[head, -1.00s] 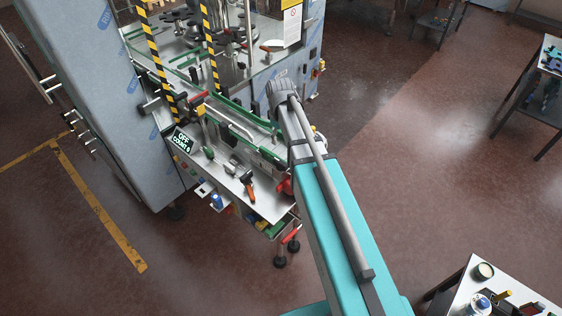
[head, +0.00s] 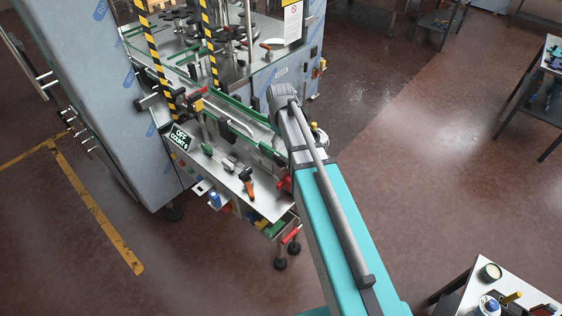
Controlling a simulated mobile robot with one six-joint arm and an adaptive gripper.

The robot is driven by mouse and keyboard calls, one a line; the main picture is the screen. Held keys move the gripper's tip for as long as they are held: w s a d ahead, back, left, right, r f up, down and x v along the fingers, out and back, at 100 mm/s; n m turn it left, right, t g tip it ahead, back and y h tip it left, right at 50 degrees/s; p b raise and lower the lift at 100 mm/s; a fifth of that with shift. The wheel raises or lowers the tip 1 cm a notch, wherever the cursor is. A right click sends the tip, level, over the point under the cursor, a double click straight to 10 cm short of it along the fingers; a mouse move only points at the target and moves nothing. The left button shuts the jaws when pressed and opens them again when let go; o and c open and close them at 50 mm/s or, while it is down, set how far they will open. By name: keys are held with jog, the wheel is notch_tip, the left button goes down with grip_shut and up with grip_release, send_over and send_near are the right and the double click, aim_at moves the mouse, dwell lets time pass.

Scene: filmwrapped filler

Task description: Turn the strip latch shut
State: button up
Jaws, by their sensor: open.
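A small red-and-black handle (head: 197,97) sits on the green-edged rail beside a black-and-yellow striped post; I cannot tell whether it is the strip latch, or whether it is shut. My arm (head: 335,220) reaches up from the bottom, and its grey joint (head: 284,97) stands in front of the machine's right side. The links beyond that joint and my gripper are hidden behind the arm, so no contact with the latch shows.
The filler's work shelf (head: 240,187) holds an orange-and-black tool (head: 246,180) and a green-handled tool (head: 207,149). A white-topped bench (head: 468,305) stands at the bottom right.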

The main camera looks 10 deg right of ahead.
aim_at(281, 156)
jog(key=shift+f+b, duration=3.95)
jog(key=shift+f, duration=0.3)
grip_shut()
